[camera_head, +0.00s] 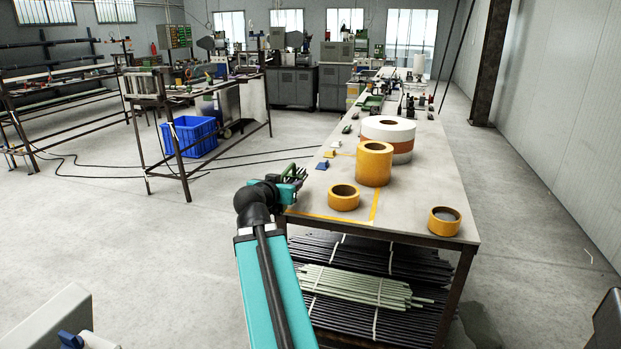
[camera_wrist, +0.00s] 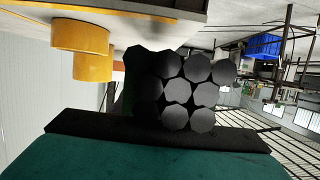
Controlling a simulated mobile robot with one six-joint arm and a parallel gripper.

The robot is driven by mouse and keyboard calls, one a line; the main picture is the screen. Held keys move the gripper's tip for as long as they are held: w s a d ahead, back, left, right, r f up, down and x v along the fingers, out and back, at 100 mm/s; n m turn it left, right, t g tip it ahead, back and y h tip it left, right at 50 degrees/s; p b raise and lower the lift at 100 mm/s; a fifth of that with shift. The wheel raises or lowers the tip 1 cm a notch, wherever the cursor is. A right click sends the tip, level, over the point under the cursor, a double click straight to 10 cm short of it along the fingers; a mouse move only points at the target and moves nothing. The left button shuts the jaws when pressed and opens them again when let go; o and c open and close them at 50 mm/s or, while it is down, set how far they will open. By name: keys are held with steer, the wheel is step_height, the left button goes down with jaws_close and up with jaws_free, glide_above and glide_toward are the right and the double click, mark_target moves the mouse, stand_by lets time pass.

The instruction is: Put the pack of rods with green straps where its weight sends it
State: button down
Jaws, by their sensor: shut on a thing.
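My gripper (camera_head: 288,179) is shut on a pack of rods (camera_wrist: 180,90) and holds it in the air beside the left edge of the workbench (camera_head: 420,190). The wrist view, which is upside down, shows the dark round rod ends close up in a bundle, above a dark jaw bar (camera_wrist: 90,128). In the head view the pack is small and partly hidden by my wrist. A bit of green shows at it, but I cannot make out the straps clearly. No weight reading can be read.
Yellow tape lines mark the bench's near left corner. Orange rolls (camera_head: 374,164), (camera_head: 343,198), (camera_head: 444,221) and a white roll (camera_head: 388,128) stand on the bench. Bundled rods (camera_head: 360,285) lie on the shelf below. A blue crate (camera_head: 190,137) is on the floor under another table.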

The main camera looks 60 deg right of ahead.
steer(key=shift+d+r+p, duration=0.15)
steer(key=shift+d+p, duration=0.5)
steer(key=shift+p, duration=1.55)
steer(key=shift+d, duration=0.25)
steer(key=p, duration=0.3)
glide_above(310, 193)
steer(key=shift+d+f, duration=0.1)
steer(key=shift+f, duration=0.55)
steer(key=shift+f, duration=0.1)
steer(key=shift+f, duration=1.7)
steer(key=shift+f, duration=0.15)
steer(key=c, duration=1.1)
jaws_free()
